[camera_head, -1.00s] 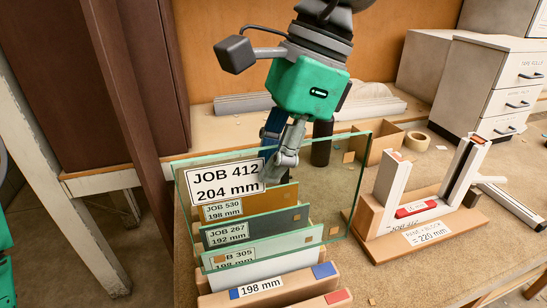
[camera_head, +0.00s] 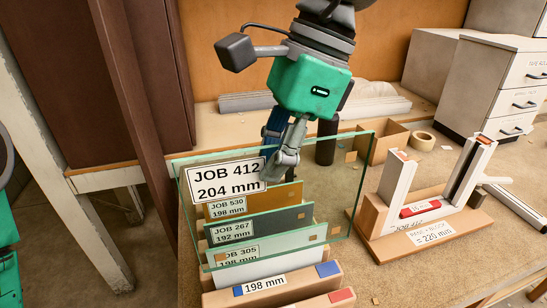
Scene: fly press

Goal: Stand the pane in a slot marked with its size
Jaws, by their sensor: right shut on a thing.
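A clear glass pane (camera_head: 335,205) with a label "JOB 412 204 mm" (camera_head: 224,180) stands upright in front of my right gripper (camera_head: 280,166), which is shut on it near its upper edge. The rack (camera_head: 300,281) is below and in front, with a "198 mm" tag on a wooden block. Behind that tag, panes labelled "JOB 530 198 mm" (camera_head: 228,208), "JOB 267 192 mm" and "JOB 305 198 mm" show through or beside the held glass. The held pane's lower edge overlaps the rack in view; I cannot tell whether it touches. My left gripper is out of view.
A white U-shaped frame (camera_head: 397,190) on a wooden base stands right, with a red block (camera_head: 420,209) and a note "pane + block = 220 mm" (camera_head: 431,233). Behind are a cardboard box (camera_head: 383,140), a tape roll (camera_head: 420,141), a black cylinder (camera_head: 326,145) and white drawers (camera_head: 500,95).

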